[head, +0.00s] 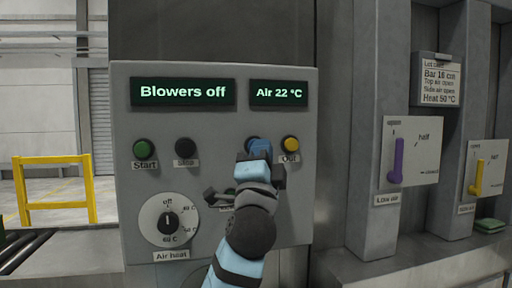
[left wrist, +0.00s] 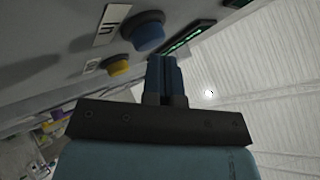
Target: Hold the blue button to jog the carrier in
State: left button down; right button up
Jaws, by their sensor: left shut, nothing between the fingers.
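The blue button (head: 258,144) sits on the grey control panel (head: 215,120), left of the yellow "Out" button (head: 291,144). In the head view my left gripper (head: 258,172) covers its lower part and its label. In the left wrist view the blue button (left wrist: 143,32) shows whole, standing out from the panel, with a label beside it. My left gripper (left wrist: 164,62) is shut and empty there, its fingertips close to the button. I see a gap between fingertips and button in the picture; contact does not show. No carrier can be made out. My right gripper is out of view.
The panel also has a green Start button (head: 144,149), a black Stop button (head: 185,147) and an air heat knob (head: 168,222). Its displays read "Blowers off" and "Air 22 °C". Purple (head: 397,162) and yellow (head: 479,177) levers stand right. A yellow rail (head: 55,189) stands left.

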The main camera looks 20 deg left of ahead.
pick_arm(q)
jog(key=shift+w+a, duration=0.25)
jog(key=shift+w, duration=0.05)
dwell(1.6)
jog(key=shift+s+d, duration=0.1)
dwell(3.9)
jog(key=shift+s+d, duration=0.45)
jog(key=shift+s, duration=0.2)
jog(key=shift+s+d, duration=0.7)
jog(key=shift+s, duration=0.35)
jog(key=shift+s+d, duration=0.7)
jog(key=shift+s, duration=0.35)
